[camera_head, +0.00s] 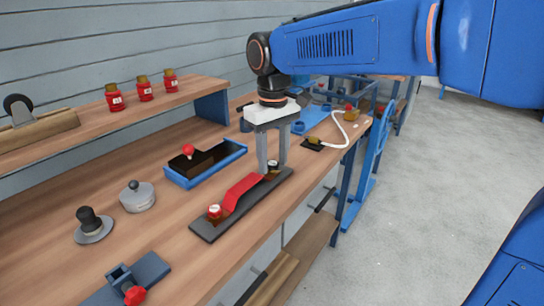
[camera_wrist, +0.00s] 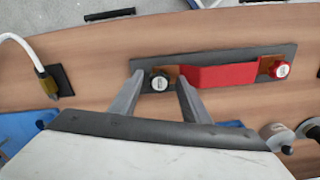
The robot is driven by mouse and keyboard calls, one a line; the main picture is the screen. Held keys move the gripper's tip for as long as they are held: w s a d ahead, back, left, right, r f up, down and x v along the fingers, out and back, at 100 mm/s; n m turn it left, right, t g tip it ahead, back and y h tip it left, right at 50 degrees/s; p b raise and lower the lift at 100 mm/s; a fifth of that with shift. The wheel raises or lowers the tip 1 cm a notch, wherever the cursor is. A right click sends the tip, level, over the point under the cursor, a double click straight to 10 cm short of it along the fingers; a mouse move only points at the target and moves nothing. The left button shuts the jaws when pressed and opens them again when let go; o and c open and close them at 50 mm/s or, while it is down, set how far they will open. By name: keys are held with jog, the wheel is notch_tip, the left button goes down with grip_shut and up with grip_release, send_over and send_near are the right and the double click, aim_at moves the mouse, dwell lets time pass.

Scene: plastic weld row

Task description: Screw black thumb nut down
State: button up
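The black thumb nut (camera_wrist: 159,83), with a pale label on top, sits at one end of a long dark base plate (camera_wrist: 220,55) in the wrist view. In the head view the nut (camera_head: 272,165) is partly hidden at the plate's far end. A red strip (camera_wrist: 225,76) runs from near it to a red knob (camera_wrist: 281,70) on a copper-coloured piece at the other end. My gripper (camera_wrist: 160,80) points down with one finger on each side of the black nut. Gaps show between the fingers and the nut, so it is open. Fingertip height is hard to tell.
A blue tray (camera_head: 207,178) with a dark block and red ball-topped knob lies left of the plate. A grey lidded pot (camera_head: 137,196) and a black-knobbed disc (camera_head: 92,226) stand nearer. A white hose (camera_head: 338,128) curves beyond my gripper. The bench's front edge runs close to the plate.

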jog(key=n, duration=0.6)
jog(key=shift+w, duration=0.1)
dwell(0.3)
jog(key=c, duration=1)
jog(key=m, duration=0.4)
jog(key=shift+a, duration=0.1)
jog(key=m, duration=0.9)
jog(key=shift+m, duration=0.4)
jog(key=m, duration=0.5)
